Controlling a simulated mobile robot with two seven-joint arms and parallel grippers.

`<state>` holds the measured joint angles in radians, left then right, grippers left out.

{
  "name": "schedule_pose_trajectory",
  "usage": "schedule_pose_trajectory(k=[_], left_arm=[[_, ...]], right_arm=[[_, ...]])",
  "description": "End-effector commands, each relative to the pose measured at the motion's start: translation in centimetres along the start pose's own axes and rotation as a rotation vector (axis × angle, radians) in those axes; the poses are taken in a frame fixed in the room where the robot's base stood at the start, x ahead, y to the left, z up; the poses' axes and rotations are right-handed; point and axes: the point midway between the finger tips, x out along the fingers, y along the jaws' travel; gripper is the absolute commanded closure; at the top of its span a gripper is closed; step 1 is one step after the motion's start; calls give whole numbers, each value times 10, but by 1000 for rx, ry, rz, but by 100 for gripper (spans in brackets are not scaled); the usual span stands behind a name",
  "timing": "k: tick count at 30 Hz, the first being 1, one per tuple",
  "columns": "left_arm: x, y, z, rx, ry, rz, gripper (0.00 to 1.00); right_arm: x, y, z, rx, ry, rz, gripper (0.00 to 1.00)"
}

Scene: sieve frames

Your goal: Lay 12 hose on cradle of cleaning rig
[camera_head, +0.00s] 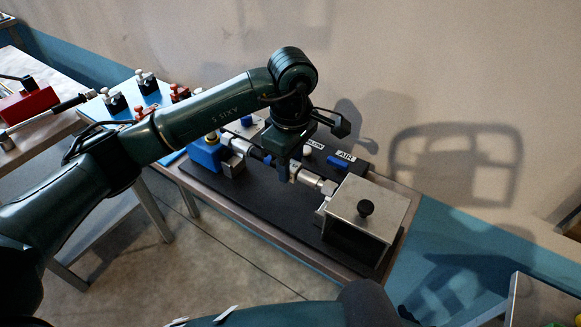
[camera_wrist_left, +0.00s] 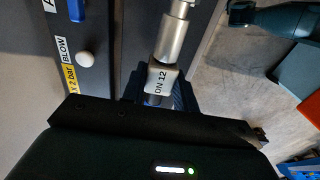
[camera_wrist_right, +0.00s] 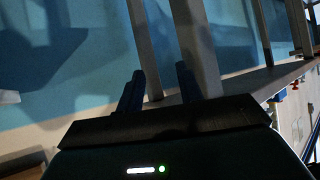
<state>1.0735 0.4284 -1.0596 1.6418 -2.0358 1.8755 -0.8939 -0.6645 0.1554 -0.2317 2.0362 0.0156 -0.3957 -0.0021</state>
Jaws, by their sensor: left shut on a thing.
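The 12 hose (camera_wrist_left: 172,42) is a silver metal piece with a white collar marked DN 12 in the left wrist view. My left gripper (camera_wrist_left: 160,98) is shut on it at the collar. In the head view the left gripper (camera_head: 283,168) points down over the cleaning rig (camera_head: 215,183), a black board with a blue block at its left and a steel box (camera_head: 368,208) at its right. The silver part beside the fingers (camera_head: 308,178) runs toward the box. The cradle is not clearly seen under the gripper. My right gripper (camera_wrist_right: 158,90) is open and empty, away from the rig.
AIR (camera_head: 346,156) and BLOW labels with a blue handle (camera_head: 336,163) stand behind the gripper. A blue mat (camera_head: 118,88) with several small fittings lies left of the rig. A red block (camera_head: 27,104) is on the far-left table. Open floor (camera_head: 180,260) lies in front.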

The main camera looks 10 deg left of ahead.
Motion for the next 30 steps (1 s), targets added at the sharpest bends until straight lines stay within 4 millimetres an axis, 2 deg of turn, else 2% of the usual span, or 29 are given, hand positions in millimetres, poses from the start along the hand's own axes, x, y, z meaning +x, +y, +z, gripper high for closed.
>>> schedule_pose_trajectory(k=[4, 20, 30], left_arm=[[11, 0, 0, 0, -1, 1, 100], [14, 1, 1, 1, 6, 4, 100], [37, 0, 1, 1, 4, 2, 100]], right_arm=[[1, -1, 0, -2, 5, -3, 64], [5, -3, 3, -5, 16, -10, 64], [12, -8, 5, -12, 45, -26, 64]])
